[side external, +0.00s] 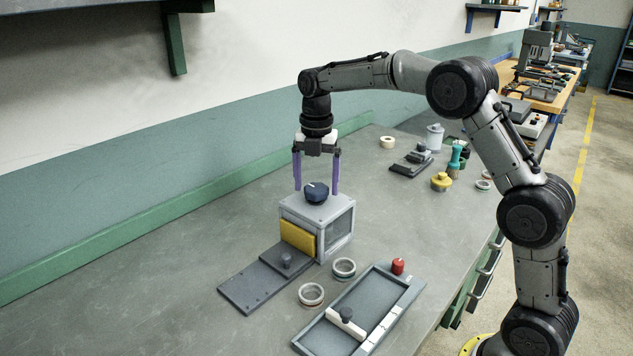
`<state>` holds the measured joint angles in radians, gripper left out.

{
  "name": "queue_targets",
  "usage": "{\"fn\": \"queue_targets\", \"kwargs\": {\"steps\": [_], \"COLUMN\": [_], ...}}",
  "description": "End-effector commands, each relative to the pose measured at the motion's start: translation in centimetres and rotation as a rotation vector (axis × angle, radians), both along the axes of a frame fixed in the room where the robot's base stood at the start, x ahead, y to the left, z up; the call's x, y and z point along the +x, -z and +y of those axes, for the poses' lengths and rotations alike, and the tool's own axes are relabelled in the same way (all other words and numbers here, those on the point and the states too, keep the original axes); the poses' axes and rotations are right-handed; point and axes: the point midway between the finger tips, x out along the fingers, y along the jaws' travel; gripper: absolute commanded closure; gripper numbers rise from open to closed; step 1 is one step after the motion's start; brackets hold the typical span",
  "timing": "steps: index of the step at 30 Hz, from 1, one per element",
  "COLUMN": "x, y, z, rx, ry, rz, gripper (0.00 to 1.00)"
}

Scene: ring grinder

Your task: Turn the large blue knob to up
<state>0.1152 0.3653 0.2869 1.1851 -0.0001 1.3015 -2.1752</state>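The large blue knob (316,193) is dark blue and sits on top of a grey box-shaped machine (337,228). A small light mark shows on the knob's top, but its exact pointing direction is too small to read surely. My gripper (317,190) points straight down over the machine. Its two purple fingers are spread wide, one to the left and one to the right of the knob. The fingertips are near the height of the knob's top, and a gap shows on each side. The gripper is open and holds nothing.
A yellow panel (298,238) is on the machine's front, with a dark sliding plate (262,278) before it. Two rings (311,294) lie nearby. A grey tray (408,292) with a red knob (398,266) lies front right. A yellow-knobbed part (441,182) stands behind right. The left bench is clear.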

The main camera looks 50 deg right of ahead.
Motion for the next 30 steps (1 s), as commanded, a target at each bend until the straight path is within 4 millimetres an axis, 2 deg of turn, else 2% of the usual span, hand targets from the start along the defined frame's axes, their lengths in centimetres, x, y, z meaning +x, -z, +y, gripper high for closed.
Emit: {"fn": "queue_targets", "kwargs": {"steps": [9,14,30], "x": [0.0,0.1,0.1], "y": [0.1,-1.0,-11.6], "z": [0.0,0.0,0.0], "rx": [0.0,0.0,0.0], "ry": [0.002,0.003,0.002], "rz": [0.002,0.0,-0.002], "gripper": [0.01,0.01,0.01]}}
